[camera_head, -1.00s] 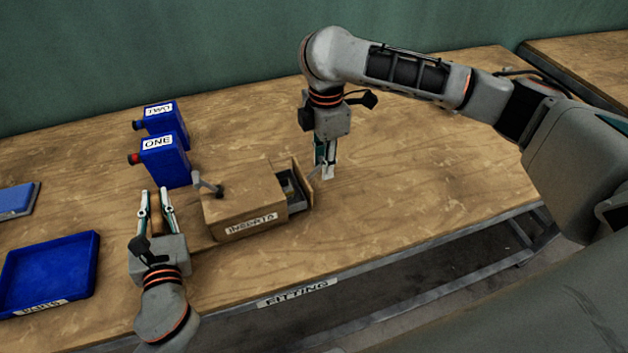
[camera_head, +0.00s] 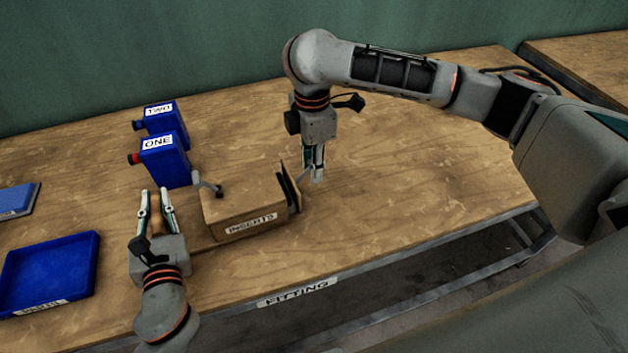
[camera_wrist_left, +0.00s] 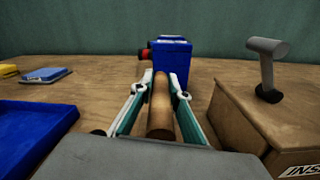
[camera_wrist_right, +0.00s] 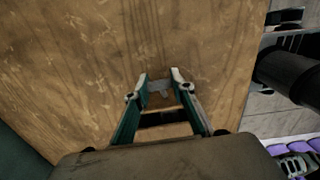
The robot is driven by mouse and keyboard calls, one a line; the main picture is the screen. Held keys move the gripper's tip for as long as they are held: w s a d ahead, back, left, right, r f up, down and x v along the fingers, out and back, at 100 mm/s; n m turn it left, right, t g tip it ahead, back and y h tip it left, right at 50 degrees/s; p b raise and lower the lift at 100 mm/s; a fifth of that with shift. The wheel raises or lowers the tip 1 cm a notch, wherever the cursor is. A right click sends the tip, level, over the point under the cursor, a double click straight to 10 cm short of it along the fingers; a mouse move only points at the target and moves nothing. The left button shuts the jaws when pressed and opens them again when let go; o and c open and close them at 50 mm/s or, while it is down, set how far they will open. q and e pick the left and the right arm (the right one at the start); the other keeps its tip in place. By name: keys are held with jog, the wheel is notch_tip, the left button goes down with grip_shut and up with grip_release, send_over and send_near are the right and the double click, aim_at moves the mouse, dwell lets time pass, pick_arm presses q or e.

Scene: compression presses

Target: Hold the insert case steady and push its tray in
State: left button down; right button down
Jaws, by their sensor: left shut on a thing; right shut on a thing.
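The insert case (camera_head: 235,202) is a brown box with an INSERTS label on its front side. Its tray (camera_head: 291,187) sticks out a little at the right end, its end panel slightly apart from the box. My right gripper (camera_head: 317,178) points down beside that panel, shut on the tray's small grey handle (camera_wrist_right: 159,88). My left gripper (camera_head: 155,195) is left of the case, shut around a brown round bar (camera_wrist_left: 161,108); its join to the case is not clear. A grey lever (camera_head: 207,187) stands at the case's left end and shows large in the left wrist view (camera_wrist_left: 267,68).
Blue units ONE (camera_head: 165,162) and TWO (camera_head: 162,117) stand behind the case. An empty blue tray (camera_head: 50,270) lies at the left, with a blue flat item (camera_head: 18,199) behind it. The tabletop (camera_head: 420,170) right of my right gripper is clear.

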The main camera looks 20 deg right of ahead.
pick_arm(q)
jog(key=shift+d, duration=0.1)
pick_arm(e)
jog(key=shift+s+a, duration=0.1)
jog(key=shift+a, duration=1)
jog(key=c, duration=1.6)
grip_release()
jog(key=shift+c, duration=0.2)
notch_tip(320, 180, up, 12)
pick_arm(q)
jog(key=c, duration=1.9)
grip_release()
